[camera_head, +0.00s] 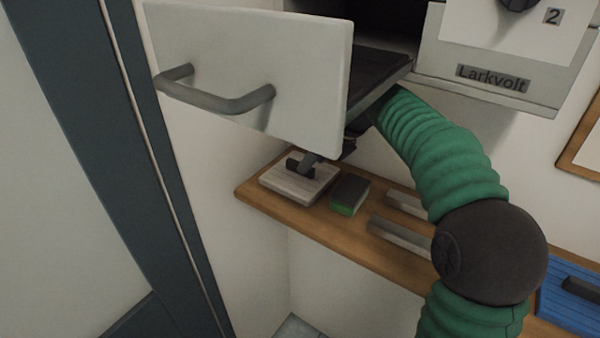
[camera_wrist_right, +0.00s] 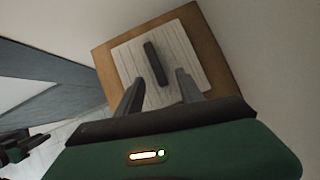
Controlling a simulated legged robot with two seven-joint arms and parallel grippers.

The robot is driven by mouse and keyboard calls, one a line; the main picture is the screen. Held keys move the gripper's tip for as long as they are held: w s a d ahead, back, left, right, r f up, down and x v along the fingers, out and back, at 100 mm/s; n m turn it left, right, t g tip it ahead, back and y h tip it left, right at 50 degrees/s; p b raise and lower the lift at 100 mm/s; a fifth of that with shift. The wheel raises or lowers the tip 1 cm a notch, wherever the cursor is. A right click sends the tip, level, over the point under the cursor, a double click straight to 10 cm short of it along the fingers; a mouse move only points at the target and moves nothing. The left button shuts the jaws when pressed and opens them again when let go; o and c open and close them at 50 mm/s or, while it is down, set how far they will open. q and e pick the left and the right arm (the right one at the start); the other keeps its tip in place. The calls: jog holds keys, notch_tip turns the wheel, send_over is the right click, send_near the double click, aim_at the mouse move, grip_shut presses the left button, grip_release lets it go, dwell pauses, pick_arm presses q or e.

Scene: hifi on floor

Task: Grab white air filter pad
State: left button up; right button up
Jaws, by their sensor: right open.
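The white air filter pad (camera_head: 285,183) lies flat at the left end of a wooden shelf, with a dark bar handle on top. In the right wrist view the pad (camera_wrist_right: 185,52) has fine stripes, and its handle (camera_wrist_right: 155,63) stands up in the middle. My right gripper (camera_wrist_right: 160,92) is open, its two fingers on either side of the near end of the handle. Whether they touch it I cannot tell. In the head view, the open drawer front hides much of this gripper. My left gripper is not in the head view.
An open drawer (camera_head: 245,60) with a grey handle juts out above the pad. A green-and-black sponge (camera_head: 349,195) lies just right of the pad. Metal bars (camera_head: 400,236) and a blue item (camera_head: 570,300) are farther right along the wooden shelf (camera_head: 330,223). A wall is behind.

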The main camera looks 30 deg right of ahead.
aim_at(298, 164)
jog(key=w, duration=0.1)
jog(key=w+f, duration=0.2)
jog(key=shift+a, duration=0.3)
jog(key=shift+w+a+f, duration=0.15)
jog(key=shift+w+a, duration=0.05)
jog(key=shift+a, duration=0.35)
jog(key=c, duration=0.4)
jog(key=shift+d, duration=0.45)
grip_shut()
jog(key=shift+a, duration=0.1)
